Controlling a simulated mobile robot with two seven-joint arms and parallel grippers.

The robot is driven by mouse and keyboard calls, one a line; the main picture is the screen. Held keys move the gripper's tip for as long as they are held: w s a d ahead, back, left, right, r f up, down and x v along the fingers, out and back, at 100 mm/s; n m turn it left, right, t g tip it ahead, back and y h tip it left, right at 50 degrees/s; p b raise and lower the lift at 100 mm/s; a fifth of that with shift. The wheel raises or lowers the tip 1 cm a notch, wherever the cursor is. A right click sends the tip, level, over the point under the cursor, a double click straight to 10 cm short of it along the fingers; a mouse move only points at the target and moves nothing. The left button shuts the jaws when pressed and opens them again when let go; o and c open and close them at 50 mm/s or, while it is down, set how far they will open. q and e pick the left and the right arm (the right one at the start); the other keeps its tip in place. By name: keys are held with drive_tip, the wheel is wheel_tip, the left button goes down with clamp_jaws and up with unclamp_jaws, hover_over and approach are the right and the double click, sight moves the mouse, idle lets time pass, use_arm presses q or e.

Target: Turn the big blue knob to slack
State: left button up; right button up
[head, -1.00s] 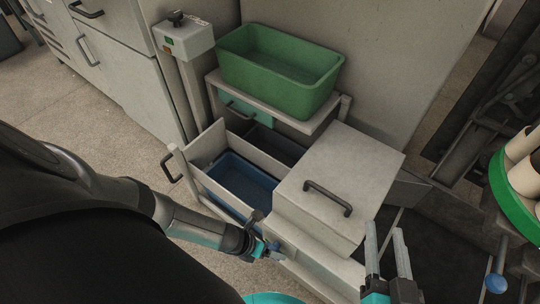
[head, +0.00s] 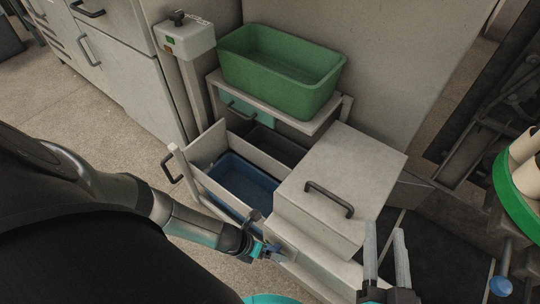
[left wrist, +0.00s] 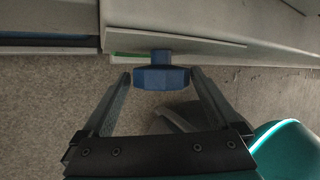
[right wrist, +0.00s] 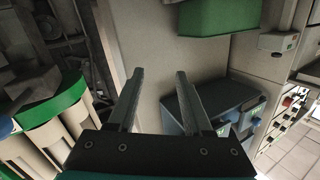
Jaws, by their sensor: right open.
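The big blue knob (left wrist: 161,77) sticks out from the pale cabinet face in the left wrist view. My left gripper (left wrist: 161,74) is open, with one finger on each side of the knob and a gap showing on both sides. In the head view my left gripper (head: 268,250) is at the front of the low pale cabinet, and it largely hides the knob there. My right gripper (head: 385,228) is open and empty to the right of that cabinet. Its open fingers also show in the right wrist view (right wrist: 160,76).
An open drawer holds a blue bin (head: 240,183). A green tub (head: 285,88) stands on a shelf behind it. A pale box with a black handle (head: 328,199) is beside the drawer. A blue ball knob (head: 500,286) and a green-rimmed holder with cones (head: 512,195) are at the right.

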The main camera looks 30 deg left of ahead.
use_arm(q)
drive_tip(key=shift+r, duration=0.1)
idle(0.4)
drive_tip(key=shift+r, duration=0.15)
use_arm(e)
drive_tip(key=s+d+f+g+h+p, duration=0.2)
drive_tip(key=d+g+h+p, duration=0.15)
drive_tip(key=d+g, duration=0.25)
drive_tip(key=s+d+f+g+h+p, duration=0.1)
drive_tip(key=s+d+g+h+p, duration=0.1)
drive_tip(key=s+d+g+p, duration=0.25)
use_arm(q)
drive_tip(key=p+v, duration=0.2)
drive_tip(key=v, duration=1.2)
drive_tip(key=shift+s+a+r, duration=0.15)
drive_tip(key=shift+s+r, duration=0.05)
drive_tip(key=shift+r, duration=0.15)
use_arm(e)
wheel_tip(320, 180, down, 7)
drive_tip(key=w+g, duration=0.1)
drive_tip(key=g, duration=0.1)
drive_tip(key=shift+w+d, duration=0.15)
drive_tip(key=shift+d, duration=0.1)
